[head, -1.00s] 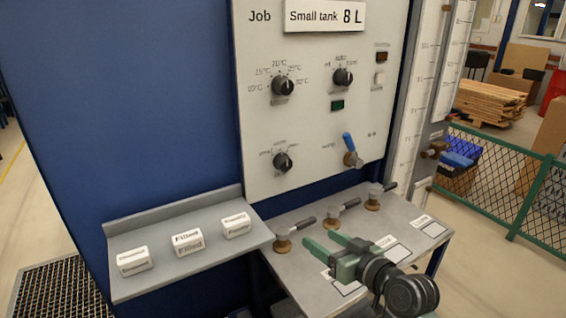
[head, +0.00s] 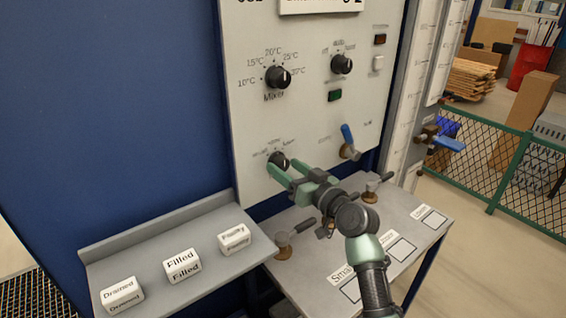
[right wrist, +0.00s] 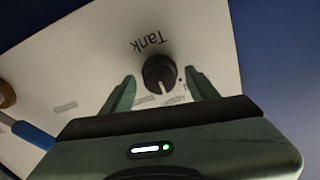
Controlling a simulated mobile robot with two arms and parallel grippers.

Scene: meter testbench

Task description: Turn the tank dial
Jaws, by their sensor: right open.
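The tank dial (head: 279,160) is a black knob at the lower left of the grey panel. In the right wrist view the dial (right wrist: 159,74) has the word "Tank" beside it and a white pointer mark. My right gripper (head: 281,170) is open, with its two green fingers reaching toward the dial. In the right wrist view the fingers of the gripper (right wrist: 160,90) stand on either side of the dial with gaps, and I cannot tell how deep they reach. My left gripper is not in view.
A blue-handled valve (head: 349,142) is right of the dial. The mixer dial (head: 278,77) and another dial (head: 342,65) are above. Valves with dark handles stand on the lower bench (head: 318,258). Labelled blocks sit on the left shelf (head: 205,282).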

